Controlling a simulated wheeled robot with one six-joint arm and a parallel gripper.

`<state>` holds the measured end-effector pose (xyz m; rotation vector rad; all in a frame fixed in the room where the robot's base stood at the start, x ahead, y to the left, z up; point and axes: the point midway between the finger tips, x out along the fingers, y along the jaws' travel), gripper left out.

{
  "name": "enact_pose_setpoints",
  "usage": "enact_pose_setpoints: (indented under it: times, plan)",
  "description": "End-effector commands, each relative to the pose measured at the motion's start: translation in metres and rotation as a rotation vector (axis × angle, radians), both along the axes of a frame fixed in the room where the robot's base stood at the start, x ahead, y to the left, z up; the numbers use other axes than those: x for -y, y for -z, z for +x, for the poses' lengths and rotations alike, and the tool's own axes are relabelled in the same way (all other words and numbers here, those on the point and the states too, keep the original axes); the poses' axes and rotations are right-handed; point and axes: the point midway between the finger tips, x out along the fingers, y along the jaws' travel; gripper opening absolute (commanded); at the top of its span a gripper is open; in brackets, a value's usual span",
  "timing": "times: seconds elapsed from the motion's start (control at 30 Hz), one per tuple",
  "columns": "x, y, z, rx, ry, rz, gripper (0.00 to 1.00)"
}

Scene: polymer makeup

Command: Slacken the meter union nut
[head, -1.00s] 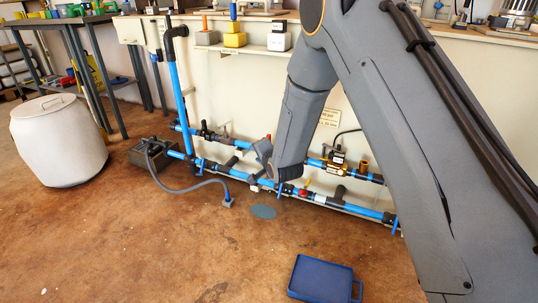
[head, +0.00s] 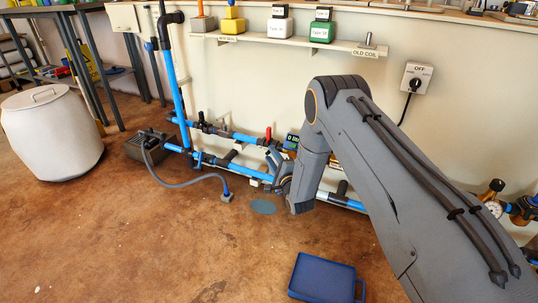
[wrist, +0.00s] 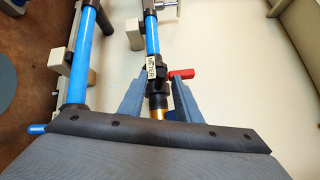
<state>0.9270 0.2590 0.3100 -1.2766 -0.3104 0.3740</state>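In the wrist view my gripper (wrist: 157,98) is open, its two grey fingers on either side of the upper blue pipe line. Between them are a black collar (wrist: 158,102) and a brass piece (wrist: 158,114); I cannot tell which part is the union nut, or whether the fingers touch it. A black valve (wrist: 153,75) with a white METER tag and a red lever (wrist: 181,74) lies just above. In the head view the meter (head: 291,142) shows only partly beside my arm. The fingertips are hard to make out there.
A lower blue pipe (wrist: 80,58) runs along the left in the wrist view. In the head view a blue case (head: 322,276) lies on the floor, a white drum (head: 50,135) stands left, and a grey hose (head: 180,184) curves over the floor. Open floor lies in front.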

Motion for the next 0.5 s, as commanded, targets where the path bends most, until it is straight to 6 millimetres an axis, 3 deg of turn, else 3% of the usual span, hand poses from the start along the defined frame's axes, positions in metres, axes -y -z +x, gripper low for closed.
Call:
enact_pose_setpoints:
  times: [0.2, 0.5]
  plan:
    - [-0.012, 0.0, 0.024, 0.001, 0.0, 0.0, 0.31]
    - [-0.015, -0.001, 0.03, 0.0, 0.0, 0.0, 0.31]
